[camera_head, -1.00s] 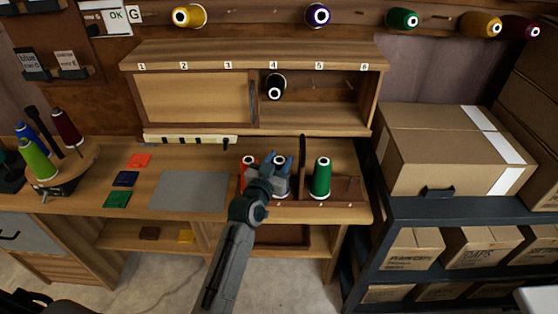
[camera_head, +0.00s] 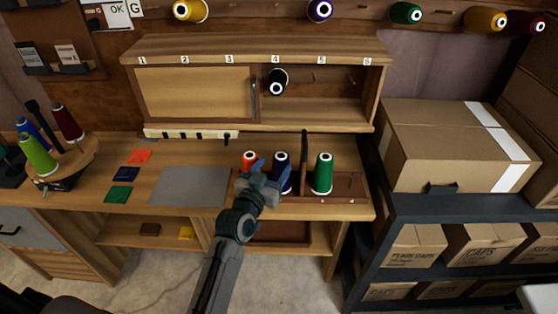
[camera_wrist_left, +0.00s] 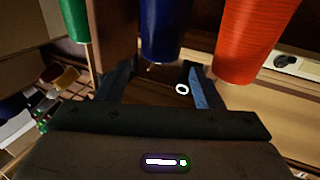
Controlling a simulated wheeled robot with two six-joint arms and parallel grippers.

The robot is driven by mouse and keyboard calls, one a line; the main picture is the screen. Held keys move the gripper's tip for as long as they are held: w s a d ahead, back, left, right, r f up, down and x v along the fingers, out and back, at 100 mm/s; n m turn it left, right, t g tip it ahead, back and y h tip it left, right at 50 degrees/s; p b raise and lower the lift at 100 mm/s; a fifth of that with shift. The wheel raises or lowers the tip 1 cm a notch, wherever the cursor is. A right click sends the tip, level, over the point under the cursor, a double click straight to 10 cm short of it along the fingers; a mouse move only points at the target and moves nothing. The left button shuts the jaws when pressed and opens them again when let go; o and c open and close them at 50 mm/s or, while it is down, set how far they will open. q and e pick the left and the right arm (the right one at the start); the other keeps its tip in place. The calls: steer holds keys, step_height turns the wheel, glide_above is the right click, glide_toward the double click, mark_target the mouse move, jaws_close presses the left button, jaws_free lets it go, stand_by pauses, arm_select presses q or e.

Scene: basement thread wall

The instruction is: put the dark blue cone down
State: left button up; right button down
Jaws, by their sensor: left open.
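The dark blue cone (camera_head: 282,160) stands upright in the wooden rack (camera_head: 346,187) on the bench, between an orange-red cone (camera_head: 249,159) and a green cone (camera_head: 323,172). My left gripper (camera_head: 270,172) is open and empty just in front of it, partly covering its lower part. In the left wrist view the dark blue cone (camera_wrist_left: 163,30) is beyond the open fingers (camera_wrist_left: 160,78), apart from them. The orange-red cone (camera_wrist_left: 253,38) and green cone (camera_wrist_left: 75,20) flank it there. The dark blue cone's seat is hidden. My right gripper is not in view.
A dark upright divider (camera_head: 304,160) stands between the dark blue and green cones. Above is a numbered cubby (camera_head: 315,114) holding a black cone (camera_head: 277,82). A grey mat (camera_head: 190,187) lies left. A spool stand (camera_head: 68,172) is far left, boxes (camera_head: 440,145) right.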

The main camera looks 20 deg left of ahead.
arm_select(q)
steer(key=s, duration=0.6)
steer(key=shift+s+a+b, duration=0.25)
steer(key=shift+a+b, duration=0.1)
steer(key=shift+b, duration=0.1)
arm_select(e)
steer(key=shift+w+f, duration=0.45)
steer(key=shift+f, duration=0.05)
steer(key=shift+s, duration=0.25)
